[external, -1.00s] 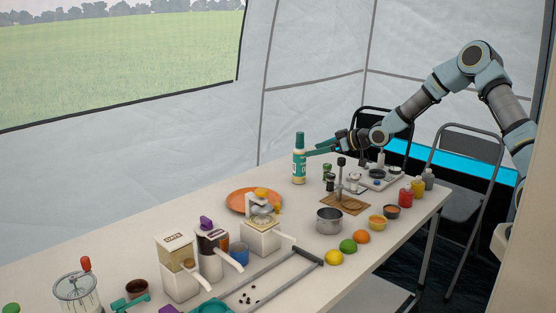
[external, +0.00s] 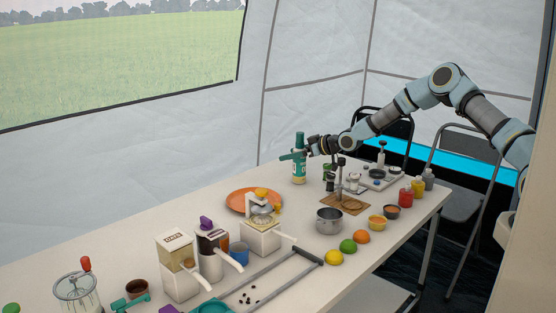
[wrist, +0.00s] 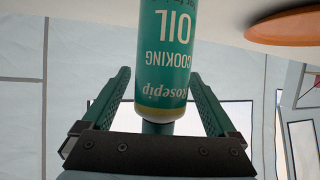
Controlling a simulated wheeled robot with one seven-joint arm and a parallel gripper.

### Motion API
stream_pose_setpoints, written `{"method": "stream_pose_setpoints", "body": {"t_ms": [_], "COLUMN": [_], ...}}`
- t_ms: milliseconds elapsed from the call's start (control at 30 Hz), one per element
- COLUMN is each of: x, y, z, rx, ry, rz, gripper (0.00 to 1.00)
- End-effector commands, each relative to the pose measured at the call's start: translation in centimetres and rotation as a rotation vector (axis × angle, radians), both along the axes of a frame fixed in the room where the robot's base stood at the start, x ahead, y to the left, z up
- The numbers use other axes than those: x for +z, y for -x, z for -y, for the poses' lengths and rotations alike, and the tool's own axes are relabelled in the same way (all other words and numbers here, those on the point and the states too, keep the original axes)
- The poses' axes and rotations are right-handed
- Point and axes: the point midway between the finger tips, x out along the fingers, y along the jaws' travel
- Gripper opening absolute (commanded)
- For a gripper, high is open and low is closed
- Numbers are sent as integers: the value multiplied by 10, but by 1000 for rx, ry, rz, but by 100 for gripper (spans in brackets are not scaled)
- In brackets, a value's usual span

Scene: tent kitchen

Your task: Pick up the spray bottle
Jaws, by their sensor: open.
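The spray bottle (external: 298,172) is a green bottle with a pale lower part, upright near the far edge of the table. In the wrist view the bottle (wrist: 165,45) appears upside down, with a "Rosepip cooking oil" label; its other end is cut off by the frame. My gripper (external: 297,155) is at the bottle's upper part, reaching from the right. In the wrist view its two green fingers (wrist: 160,78) are open on either side of the bottle, with a visible gap at each side.
An orange plate (external: 238,203) lies left of the bottle. Small dark jars (external: 328,178), a press on a wooden board (external: 352,209) and a scale (external: 388,184) stand to its right. A metal pot (external: 329,220) is nearer the front. The tent wall rises behind.

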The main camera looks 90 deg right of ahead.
Motion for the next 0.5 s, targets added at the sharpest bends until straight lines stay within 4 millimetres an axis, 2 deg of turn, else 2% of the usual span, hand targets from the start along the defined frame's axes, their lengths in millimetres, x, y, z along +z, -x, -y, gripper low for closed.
{"method": "stream_pose_setpoints", "body": {"t_ms": [200,500], "x": [-1,-1], "y": [-1,-1], "z": [0,0], "rx": [0,0], "ry": [0,0], "rz": [0,0], "gripper": [93,60]}}
